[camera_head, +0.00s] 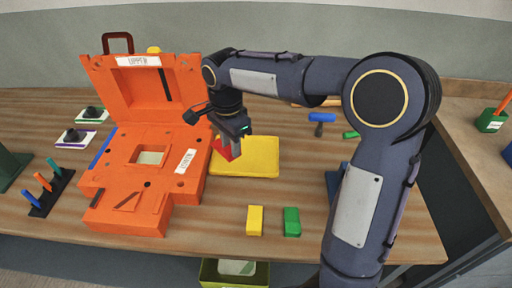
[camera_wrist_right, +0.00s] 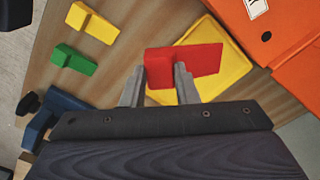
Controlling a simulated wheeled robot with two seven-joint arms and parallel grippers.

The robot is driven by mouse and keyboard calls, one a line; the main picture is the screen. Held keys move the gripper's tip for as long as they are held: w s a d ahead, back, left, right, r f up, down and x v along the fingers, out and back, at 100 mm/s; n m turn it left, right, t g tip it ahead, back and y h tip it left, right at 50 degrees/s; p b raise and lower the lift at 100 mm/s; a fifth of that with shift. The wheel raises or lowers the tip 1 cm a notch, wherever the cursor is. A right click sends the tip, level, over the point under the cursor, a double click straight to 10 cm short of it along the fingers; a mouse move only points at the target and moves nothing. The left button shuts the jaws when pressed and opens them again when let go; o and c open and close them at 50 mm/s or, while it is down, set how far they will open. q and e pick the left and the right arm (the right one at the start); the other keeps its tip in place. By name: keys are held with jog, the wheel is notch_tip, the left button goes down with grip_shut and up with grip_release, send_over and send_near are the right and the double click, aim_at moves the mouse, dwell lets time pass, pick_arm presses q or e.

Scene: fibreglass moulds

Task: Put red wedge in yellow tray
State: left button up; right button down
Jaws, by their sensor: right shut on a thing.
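The red wedge (camera_head: 222,150) is at the left end of the yellow tray (camera_head: 258,158) in the head view. My right gripper (camera_head: 232,146) is shut on it. In the right wrist view the red wedge (camera_wrist_right: 190,64) sits between the fingers of my right gripper (camera_wrist_right: 160,78), with the yellow tray (camera_wrist_right: 222,50) behind it. I cannot tell whether the wedge touches the tray. My left gripper is not in view.
The open orange mould (camera_head: 150,180) stands just left of the tray. A yellow block (camera_head: 254,221) and a green block (camera_head: 291,222) lie near the table's front edge. A blue-headed tool (camera_head: 320,118) lies right of the tray.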

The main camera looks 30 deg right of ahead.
jog(key=w+d+f, duration=0.1)
jog(key=d+f, duration=0.2)
jog(key=d, duration=0.1)
jog(key=w+d+f+p, duration=0.1)
jog(key=d+f, duration=0.1)
jog(key=d, duration=0.2)
jog(key=w+d+f+p, duration=0.1)
jog(key=d+f, duration=0.2)
jog(key=d, duration=0.1)
jog(key=shift+w+d+f, duration=0.15)
jog(key=shift+d+f, duration=0.15)
jog(key=shift+f, duration=0.05)
jog(key=f, duration=0.1)
jog(key=d+f+p, duration=0.1)
jog(key=f, duration=0.1)
jog(key=shift+w+f, duration=0.1)
jog(key=shift+f, duration=0.6)
jog(key=shift+f, duration=0.1)
jog(key=c, duration=1.1)
grip_release()
